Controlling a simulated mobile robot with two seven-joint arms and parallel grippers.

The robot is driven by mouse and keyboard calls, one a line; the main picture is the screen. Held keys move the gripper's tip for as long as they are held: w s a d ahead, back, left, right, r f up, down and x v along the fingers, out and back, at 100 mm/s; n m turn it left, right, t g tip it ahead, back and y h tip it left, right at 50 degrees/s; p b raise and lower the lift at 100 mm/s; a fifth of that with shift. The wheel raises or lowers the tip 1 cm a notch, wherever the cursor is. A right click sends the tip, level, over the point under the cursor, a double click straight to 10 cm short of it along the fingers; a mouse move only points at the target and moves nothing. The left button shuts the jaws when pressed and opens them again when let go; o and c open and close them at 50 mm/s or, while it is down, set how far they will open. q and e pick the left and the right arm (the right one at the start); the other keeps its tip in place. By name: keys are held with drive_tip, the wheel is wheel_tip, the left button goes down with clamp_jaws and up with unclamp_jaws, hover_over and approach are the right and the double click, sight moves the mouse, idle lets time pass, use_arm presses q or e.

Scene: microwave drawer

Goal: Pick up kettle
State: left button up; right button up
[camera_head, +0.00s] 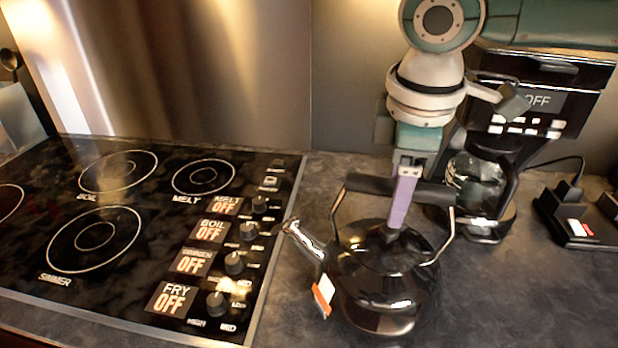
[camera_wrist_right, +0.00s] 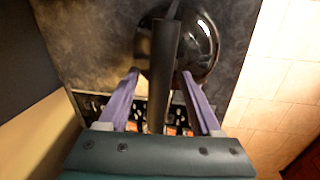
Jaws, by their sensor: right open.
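A black glossy kettle (camera_head: 385,290) stands upright on the dark counter, right of the cooktop. Its spout points left toward the knobs, and its black handle (camera_head: 368,184) arches over the lid. My right gripper (camera_head: 400,208) comes down from above onto the handle; one purple finger shows in front of it and the other is hidden. In the right wrist view, the open fingers of my right gripper (camera_wrist_right: 159,75) lie on either side of the handle (camera_wrist_right: 165,50), with a gap on each side. The kettle body (camera_wrist_right: 205,45) shows beyond the handle. My left gripper is out of view.
A black cooktop (camera_head: 150,230) with knobs fills the left. A coffee maker (camera_head: 545,100) with a glass pot (camera_head: 475,180) stands close behind the kettle to the right. A small black device (camera_head: 580,220) sits at far right. Counter (camera_head: 530,290) front right is clear.

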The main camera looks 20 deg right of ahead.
drive_tip(key=shift+f, duration=0.2)
idle(0.6)
drive_tip(key=shift+c, duration=0.3)
clamp_jaws()
idle(0.8)
drive_tip(key=shift+r, duration=0.1)
